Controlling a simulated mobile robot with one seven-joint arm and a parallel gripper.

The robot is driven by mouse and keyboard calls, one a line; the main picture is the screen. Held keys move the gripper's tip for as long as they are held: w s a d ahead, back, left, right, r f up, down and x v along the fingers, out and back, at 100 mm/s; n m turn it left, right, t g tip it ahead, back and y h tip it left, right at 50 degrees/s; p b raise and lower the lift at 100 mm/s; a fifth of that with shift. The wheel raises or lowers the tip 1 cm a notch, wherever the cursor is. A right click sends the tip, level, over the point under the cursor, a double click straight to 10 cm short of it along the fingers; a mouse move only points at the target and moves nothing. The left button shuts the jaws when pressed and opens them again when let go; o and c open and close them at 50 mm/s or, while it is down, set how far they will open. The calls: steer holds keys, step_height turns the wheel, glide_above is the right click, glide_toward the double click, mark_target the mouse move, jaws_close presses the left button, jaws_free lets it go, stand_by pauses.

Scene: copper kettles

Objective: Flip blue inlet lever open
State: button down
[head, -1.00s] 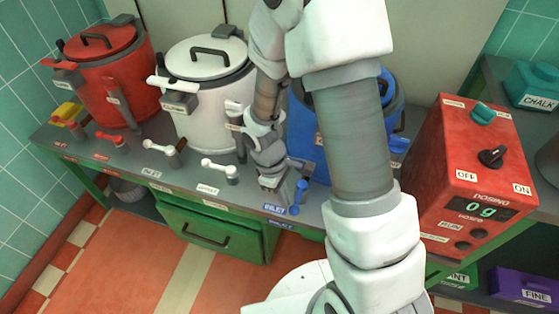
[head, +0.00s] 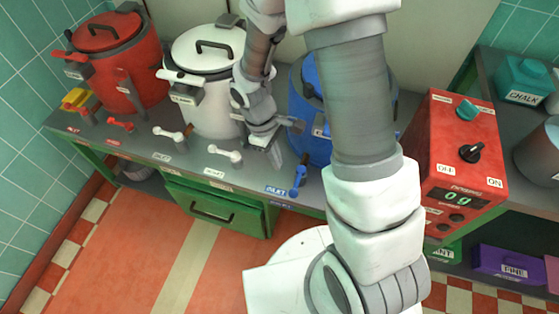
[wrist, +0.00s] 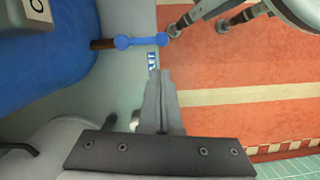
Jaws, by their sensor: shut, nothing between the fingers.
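The blue inlet lever (head: 299,179) is at the counter's front edge, before the blue kettle (head: 308,115). Its handle points toward the front of the counter. In the wrist view the lever (wrist: 140,41) lies crosswise, a brown stem at its kettle-side end. The blue INLET label (head: 277,190) is beside it; it also shows in the wrist view (wrist: 153,61). My gripper (head: 275,158) is shut and empty, to the left of the lever and apart from it. In the wrist view its fingers (wrist: 160,78) point toward the lever. My arm hides part of the blue kettle.
A white kettle (head: 205,90) and red kettle (head: 110,65) stand to the left. White levers (head: 225,154) and a red lever (head: 121,125) line the counter's front. A green drawer (head: 215,208) is below; open floor lies in front.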

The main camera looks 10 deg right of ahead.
steer(key=p+v, duration=0.6)
steer(key=v, duration=0.3)
steer(key=shift+r, duration=0.15)
steer(key=shift+w, duration=0.15)
steer(key=s+d+r+m+t, duration=0.2)
steer(key=s+r+m, duration=0.1)
steer(key=r, duration=0.6)
steer(key=s+d+r+m+t+y, duration=0.1)
steer(key=s+d+r+m+t, duration=0.1)
steer(key=r, duration=0.7)
steer(key=s+d+r+m+t+y, duration=0.1)
steer(key=s+d+r+m+t, duration=0.1)
steer(key=s+r+m, duration=0.3)
step_height(320, 180, up, 4)
steer(key=shift+s+d+r+t, duration=0.2)
steer(key=shift+s+d+t, duration=0.2)
steer(key=shift+s+t, duration=0.25)
